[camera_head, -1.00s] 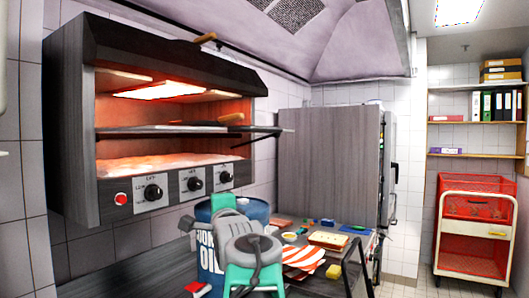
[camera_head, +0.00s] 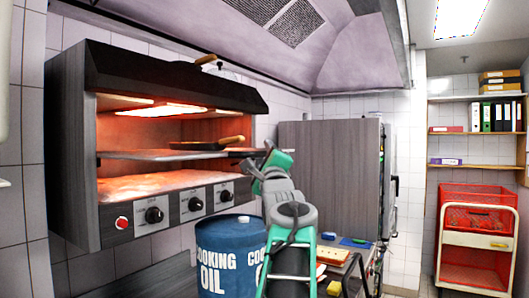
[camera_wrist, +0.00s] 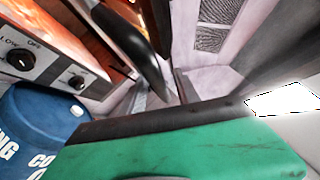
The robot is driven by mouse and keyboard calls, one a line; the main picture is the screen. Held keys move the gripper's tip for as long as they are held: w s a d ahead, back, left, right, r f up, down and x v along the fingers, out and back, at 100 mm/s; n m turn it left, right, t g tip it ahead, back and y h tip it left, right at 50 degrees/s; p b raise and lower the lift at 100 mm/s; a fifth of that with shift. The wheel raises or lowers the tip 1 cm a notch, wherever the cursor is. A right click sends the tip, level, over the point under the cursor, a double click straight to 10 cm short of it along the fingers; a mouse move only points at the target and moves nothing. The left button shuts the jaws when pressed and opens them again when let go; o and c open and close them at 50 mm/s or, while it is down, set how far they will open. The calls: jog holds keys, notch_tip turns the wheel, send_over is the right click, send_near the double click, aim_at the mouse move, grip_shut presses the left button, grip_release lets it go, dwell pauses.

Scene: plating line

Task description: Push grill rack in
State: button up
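The grill (camera_head: 75,150) is the dark, glowing oven on the left wall. Its rack (camera_head: 130,154) is a thin, flat shelf halfway up the opening, and its right end reaches out towards my gripper. A pan (camera_head: 190,146) with a wooden handle rests on the rack. My gripper (camera_head: 272,163) is raised at the rack's right end and overlaps it in the head view; contact cannot be told. In the wrist view a large green part of my gripper fills the bottom and a dark curved piece crosses the top. The finger opening is not clear.
A blue oil drum (camera_head: 222,262) stands below the grill, left of my arm. Control knobs (camera_head: 154,215) line the grill's lower front. A tall grey cabinet (camera_head: 325,180) stands behind my arm. A red trolley (camera_head: 470,250) is far right.

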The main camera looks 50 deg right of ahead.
jog(key=shift+c, duration=0.4)
grip_shut()
dwell(0.9)
